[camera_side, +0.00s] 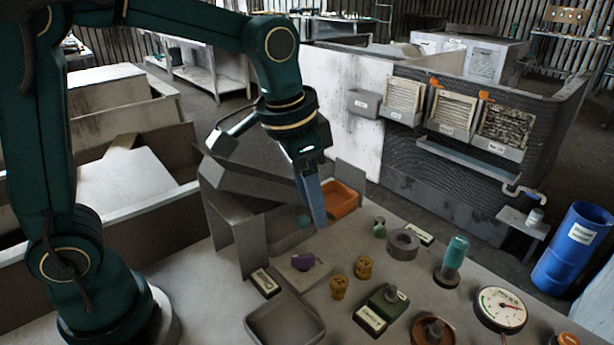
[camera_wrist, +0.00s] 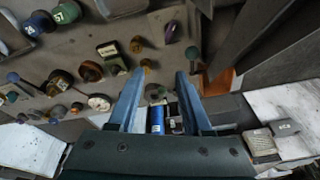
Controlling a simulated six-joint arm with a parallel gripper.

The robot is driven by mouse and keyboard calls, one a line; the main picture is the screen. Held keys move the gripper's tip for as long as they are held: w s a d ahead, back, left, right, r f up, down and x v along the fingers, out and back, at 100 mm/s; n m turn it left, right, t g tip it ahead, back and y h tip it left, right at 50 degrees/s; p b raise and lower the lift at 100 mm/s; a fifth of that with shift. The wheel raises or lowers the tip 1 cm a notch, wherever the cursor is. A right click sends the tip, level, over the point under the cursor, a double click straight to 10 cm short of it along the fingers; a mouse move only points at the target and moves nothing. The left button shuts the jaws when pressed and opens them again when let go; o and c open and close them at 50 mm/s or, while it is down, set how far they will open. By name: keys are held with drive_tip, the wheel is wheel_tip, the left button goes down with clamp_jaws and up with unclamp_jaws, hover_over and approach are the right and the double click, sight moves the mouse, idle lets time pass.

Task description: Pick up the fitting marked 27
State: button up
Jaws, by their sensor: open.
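No mark that clearly reads 27 shows. In the wrist view, a blue fitting (camera_wrist: 38,23) with a white number, perhaps in the twenties, and a green fitting (camera_wrist: 67,12) that seems to read 57 lie at the upper left. Two brass fittings (camera_side: 364,267) with small dark marks stand on the bench in the side view; their numbers are unreadable. They also show in the wrist view (camera_wrist: 136,44). My gripper (camera_side: 318,222) points down above the bench, behind the brass fittings. Its two fingers (camera_wrist: 159,72) are apart with nothing between them.
A purple knob (camera_side: 303,261), a teal ball (camera_side: 304,221), a green box (camera_side: 381,308), a grey ring (camera_side: 403,244) and a teal-handled tool (camera_side: 453,260) crowd the bench. A grey tray (camera_side: 285,328), an orange bin (camera_side: 341,200) and a metal housing (camera_side: 237,232) stand nearby.

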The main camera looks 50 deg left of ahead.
drive_tip(key=m+g, duration=0.1)
approach(340, 281)
drive_tip(key=w+a, duration=0.2)
drive_tip(key=shift+m+g, duration=0.7)
drive_tip(key=shift+g, duration=0.1)
drive_tip(key=f, duration=0.1)
drive_tip(key=d+f, duration=0.1)
drive_tip(key=f, duration=0.1)
drive_tip(key=d+f, duration=0.1)
drive_tip(key=f, duration=0.1)
drive_tip(key=shift+s+d+f, duration=0.1)
drive_tip(key=shift+s, duration=0.2)
drive_tip(key=shift+f, duration=2.45)
drive_tip(key=shift+c, duration=0.3)
clamp_jaws()
